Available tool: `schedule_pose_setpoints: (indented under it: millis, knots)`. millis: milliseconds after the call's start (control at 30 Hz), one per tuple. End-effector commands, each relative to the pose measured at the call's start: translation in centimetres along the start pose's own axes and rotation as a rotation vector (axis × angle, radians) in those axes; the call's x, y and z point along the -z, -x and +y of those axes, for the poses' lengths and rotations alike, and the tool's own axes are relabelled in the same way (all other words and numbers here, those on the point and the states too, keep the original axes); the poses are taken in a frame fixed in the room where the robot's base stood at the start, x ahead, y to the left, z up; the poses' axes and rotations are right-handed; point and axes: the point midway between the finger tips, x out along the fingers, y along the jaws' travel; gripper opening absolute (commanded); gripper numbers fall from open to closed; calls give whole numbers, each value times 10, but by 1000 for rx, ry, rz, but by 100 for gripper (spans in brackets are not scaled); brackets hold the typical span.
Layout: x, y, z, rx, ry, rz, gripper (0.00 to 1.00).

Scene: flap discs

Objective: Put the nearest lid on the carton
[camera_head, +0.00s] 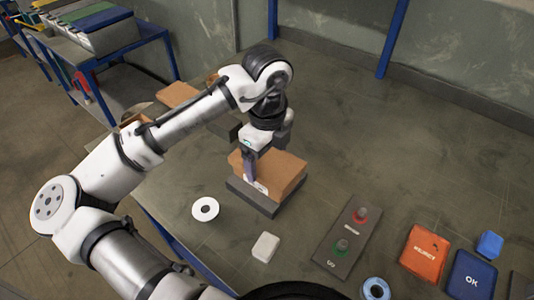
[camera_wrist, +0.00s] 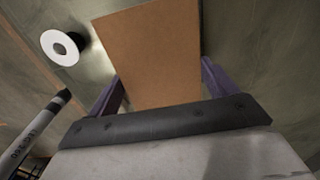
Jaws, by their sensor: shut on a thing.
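My arm and gripper hide part of the carton's top.
A white roll (camera_head: 205,209) and a white block (camera_head: 266,247) lie in front. A button panel (camera_head: 347,238), orange REJECT bin (camera_head: 424,253), blue OK bin (camera_head: 471,275) and blue cube (camera_head: 489,244) are to the right. More cardboard (camera_head: 178,93) lies behind my arm.

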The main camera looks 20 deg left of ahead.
Motion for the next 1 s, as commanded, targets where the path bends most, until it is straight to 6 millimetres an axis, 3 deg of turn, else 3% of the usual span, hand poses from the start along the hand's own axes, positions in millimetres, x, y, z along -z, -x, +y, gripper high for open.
schedule_pose_setpoints:
  millis: [933, 967, 1000]
  knots:
    - [0, -17, 0, -1, -1, 0, 70]
    - [0, -17, 0, -1, -1, 0, 87]
    - [0, -17, 0, -1, 0, 0, 93]
